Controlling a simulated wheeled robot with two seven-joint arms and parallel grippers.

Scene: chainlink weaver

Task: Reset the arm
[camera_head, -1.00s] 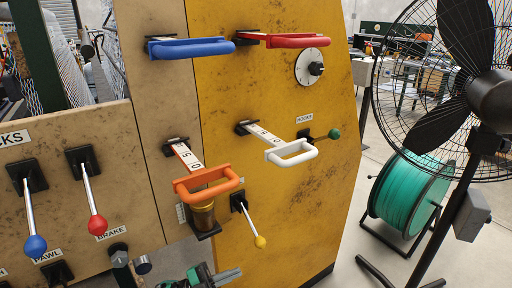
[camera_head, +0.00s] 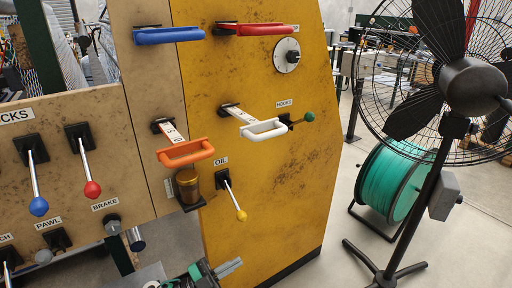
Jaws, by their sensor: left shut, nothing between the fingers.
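My left gripper (camera_head: 231,266) shows at the bottom edge of the head view, with grey fingers and a green and dark body. It is shut and empty, in front of the lower part of the yellow machine panel (camera_head: 270,180). It appears below the yellow-knobbed lever (camera_head: 235,205) and apart from the handles. Most of my left arm is out of the picture. My right gripper is not in view.
The panel carries blue (camera_head: 168,35), red (camera_head: 255,29), orange (camera_head: 186,153) and white (camera_head: 263,129) pull handles, and a green-knobbed lever (camera_head: 308,117). Levers with blue (camera_head: 38,206) and red (camera_head: 92,189) knobs stand left. A fan (camera_head: 440,130) and green spool (camera_head: 392,183) stand right.

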